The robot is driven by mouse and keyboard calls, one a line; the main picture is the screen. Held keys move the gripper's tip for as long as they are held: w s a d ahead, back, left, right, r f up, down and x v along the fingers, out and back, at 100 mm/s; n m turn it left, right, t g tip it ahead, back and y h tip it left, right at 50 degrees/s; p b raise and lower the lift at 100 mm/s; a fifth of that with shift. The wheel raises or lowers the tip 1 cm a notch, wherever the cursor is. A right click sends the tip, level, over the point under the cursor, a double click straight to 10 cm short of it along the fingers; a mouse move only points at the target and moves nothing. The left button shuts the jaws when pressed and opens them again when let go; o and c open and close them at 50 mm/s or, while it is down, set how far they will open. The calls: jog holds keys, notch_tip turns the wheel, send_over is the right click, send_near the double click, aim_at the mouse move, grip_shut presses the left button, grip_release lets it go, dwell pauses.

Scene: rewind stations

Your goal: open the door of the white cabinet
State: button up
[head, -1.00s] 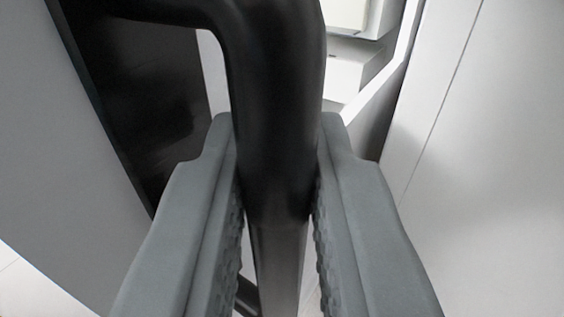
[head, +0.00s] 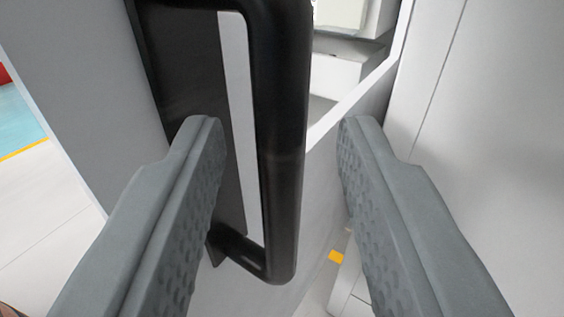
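A black bar handle (head: 283,150) with rounded corners stands out from a dark plate (head: 190,90) on the grey-white door (head: 85,90) in the head view. The door of the white cabinet stands ajar, with a gap to its right through which the inside shows. My gripper (head: 280,130) is open, its two grey textured fingers on either side of the handle. The whole lower end of the handle shows.
White box-like shapes (head: 345,65) show inside the cabinet at the top. A white panel (head: 485,150) fills the right side. At the left are pale floor, a yellow line, a blue area and something red at the edge.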

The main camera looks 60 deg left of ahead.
jog(key=v, duration=1.4)
jog(key=shift+d, duration=0.3)
jog(key=shift+s, duration=0.15)
